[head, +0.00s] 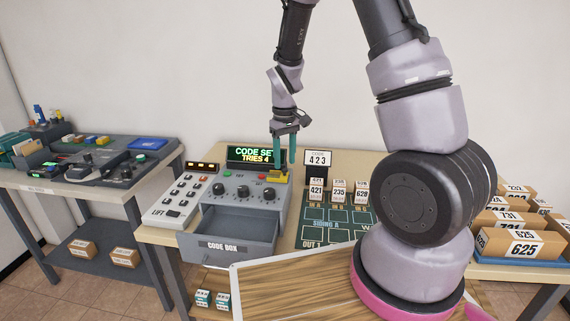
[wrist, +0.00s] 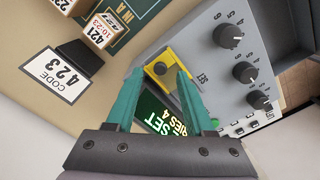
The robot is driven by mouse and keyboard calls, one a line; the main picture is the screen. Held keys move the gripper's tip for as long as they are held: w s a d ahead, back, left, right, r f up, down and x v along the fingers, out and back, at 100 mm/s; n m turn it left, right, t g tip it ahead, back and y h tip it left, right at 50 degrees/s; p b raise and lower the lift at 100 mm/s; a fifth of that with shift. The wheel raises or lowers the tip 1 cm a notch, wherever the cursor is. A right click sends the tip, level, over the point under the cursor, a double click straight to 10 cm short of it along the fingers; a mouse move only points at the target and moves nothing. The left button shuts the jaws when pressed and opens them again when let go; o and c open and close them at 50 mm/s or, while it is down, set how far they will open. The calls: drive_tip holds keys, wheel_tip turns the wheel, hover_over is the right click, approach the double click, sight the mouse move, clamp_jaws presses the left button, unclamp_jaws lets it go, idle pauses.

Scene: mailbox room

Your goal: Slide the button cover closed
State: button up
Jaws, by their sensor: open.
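The yellow button cover (wrist: 181,62) sits at the corner of the grey code box (wrist: 221,76), beside the word SET. A dark round spot shows on it in the wrist view; I cannot tell whether it is a button or a knob. In the head view the yellow cover (head: 278,178) is small and partly hidden below my gripper (head: 285,162). My gripper also shows in the wrist view (wrist: 159,70), its teal fingers apart and empty, the tips on either side of the yellow part. Contact cannot be told.
The code box has several black knobs and an open, empty drawer (head: 238,231) in front. A display (head: 256,155) reading "CODE SET TRIES 4" stands behind. A code card (head: 318,158) reading 423 and small numbered boxes stand to the right.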

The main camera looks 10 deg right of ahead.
drive_tip(key=shift+f, duration=1.05)
clamp_jaws()
drive_tip(key=shift+a, duration=0.1)
idle(0.6)
